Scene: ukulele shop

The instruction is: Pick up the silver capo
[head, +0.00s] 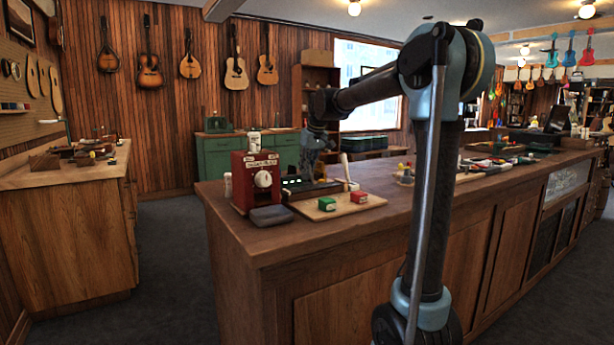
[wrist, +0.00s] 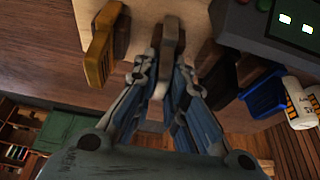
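In the wrist view the silver capo (wrist: 173,34) shows as a narrow grey shape over the pale board, between my fingertips. My gripper (wrist: 170,52) has its fingers drawn close together, one on each side of the capo, and looks shut on it. A golden-yellow capo (wrist: 100,48) lies to the left, apart from my fingers. In the head view my gripper (head: 316,172) points down at the counter, behind the red box; the silver capo cannot be made out there.
The wooden counter (head: 300,238) carries a red box with a white dial (head: 258,183), a dark grey pouch (head: 271,215), a pale board (head: 345,209) with green and red blocks, and a dark device with lit displays (wrist: 285,25). A blue bin (wrist: 263,95) shows nearby.

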